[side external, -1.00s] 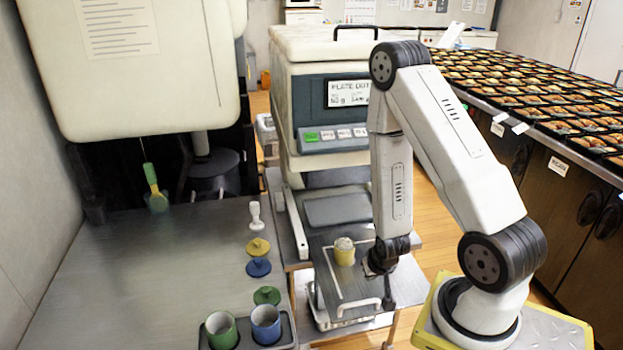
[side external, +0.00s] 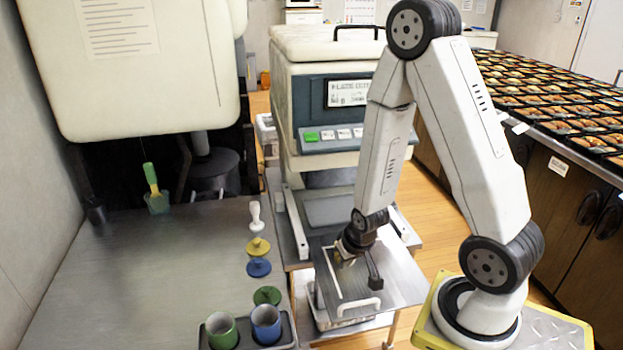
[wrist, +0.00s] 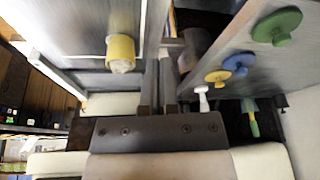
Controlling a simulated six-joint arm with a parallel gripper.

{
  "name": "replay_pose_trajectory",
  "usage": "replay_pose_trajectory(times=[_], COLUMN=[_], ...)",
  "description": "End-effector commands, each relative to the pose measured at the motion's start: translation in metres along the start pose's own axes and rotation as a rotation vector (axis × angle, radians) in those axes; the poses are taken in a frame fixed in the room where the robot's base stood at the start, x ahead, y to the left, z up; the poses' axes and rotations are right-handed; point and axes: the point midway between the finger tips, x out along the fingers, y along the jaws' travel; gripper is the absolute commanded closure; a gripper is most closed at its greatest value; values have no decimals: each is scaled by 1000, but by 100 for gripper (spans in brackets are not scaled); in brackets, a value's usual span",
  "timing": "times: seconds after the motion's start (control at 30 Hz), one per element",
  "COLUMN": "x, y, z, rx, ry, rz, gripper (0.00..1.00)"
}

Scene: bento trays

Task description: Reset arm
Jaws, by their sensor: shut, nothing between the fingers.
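My gripper (side external: 374,280) is above the metal plate of the machine's lower tray (side external: 400,290), in the side view. Its dark fingers (wrist: 159,80) are together with nothing between them in the wrist view. A yellow cup with pale contents (wrist: 121,52) stands on the tray, apart from the fingers, left of them in the wrist view. In the side view the cup is mostly hidden behind my gripper.
A cream machine (side external: 330,80) stands behind the tray. The left bench (side external: 120,270) holds a white stamp-like piece (side external: 256,215), yellow (side external: 258,246), blue (side external: 258,267) and green (side external: 267,296) lids, and green (side external: 221,330) and blue (side external: 266,324) cups. Bento trays (side external: 560,110) fill the right counter.

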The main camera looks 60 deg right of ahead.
Motion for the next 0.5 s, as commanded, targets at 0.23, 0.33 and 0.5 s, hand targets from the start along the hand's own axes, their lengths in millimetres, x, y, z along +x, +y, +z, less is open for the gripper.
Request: replay_pose_trajectory(times=[0.23,0.33,0.5], x=[-45,-63,-94], y=[-44,-58,-78], z=[-10,-10,-6], rx=[-186,-261,-381], ry=[-37,-54,-80], rz=[-63,-80,-101], gripper=[100,100,100])
